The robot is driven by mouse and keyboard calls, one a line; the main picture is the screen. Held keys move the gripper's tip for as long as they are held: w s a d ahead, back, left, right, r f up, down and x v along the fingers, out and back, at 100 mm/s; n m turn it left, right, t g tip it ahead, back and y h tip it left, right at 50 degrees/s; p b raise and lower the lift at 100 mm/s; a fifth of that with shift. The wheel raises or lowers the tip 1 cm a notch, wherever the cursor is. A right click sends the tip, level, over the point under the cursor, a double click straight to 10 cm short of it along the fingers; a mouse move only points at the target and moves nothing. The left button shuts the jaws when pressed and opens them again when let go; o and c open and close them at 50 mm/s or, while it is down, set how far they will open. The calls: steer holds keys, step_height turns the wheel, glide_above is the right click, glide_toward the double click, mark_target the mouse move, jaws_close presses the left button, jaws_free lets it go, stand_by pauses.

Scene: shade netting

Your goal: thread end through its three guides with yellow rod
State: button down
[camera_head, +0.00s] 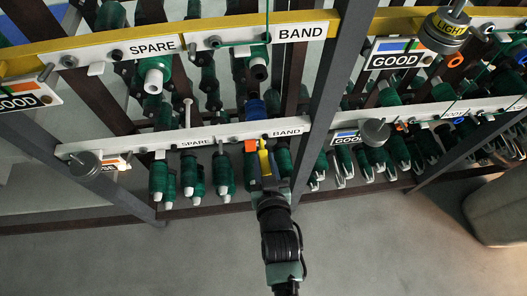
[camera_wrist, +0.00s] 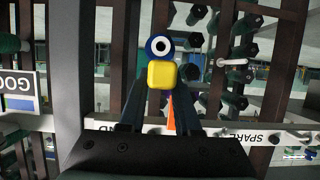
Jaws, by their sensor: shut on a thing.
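The yellow rod (camera_head: 264,158) is between the fingers of my gripper (camera_head: 268,178), in front of the lower white rail beside its BAND label. In the wrist view the rod shows as a yellow block (camera_wrist: 162,75) between the fingertips (camera_wrist: 168,100), which are shut on it. A blue ring with a white face and dark centre (camera_wrist: 159,46) appears just beyond the rod; I cannot tell whether they touch. An orange piece (camera_head: 250,145) is at the rail beside the rod, and orange also shows below the rod in the wrist view (camera_wrist: 171,116). A thin green thread (camera_head: 267,14) hangs at the upper BAND label; its end is not discernible.
The upper yellow beam (camera_head: 110,37) and the lower white rail (camera_head: 225,131) cross the rack. A dark upright (camera_head: 335,90) stands right of my gripper. Green bobbins (camera_head: 160,178) crowd below the rail. Round grey weights (camera_head: 375,132) protrude. The floor in front (camera_head: 370,240) is clear.

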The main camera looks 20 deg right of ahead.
steer(key=s+a+p, duration=0.3)
steer(key=s, duration=0.8)
steer(key=shift+a, duration=0.15)
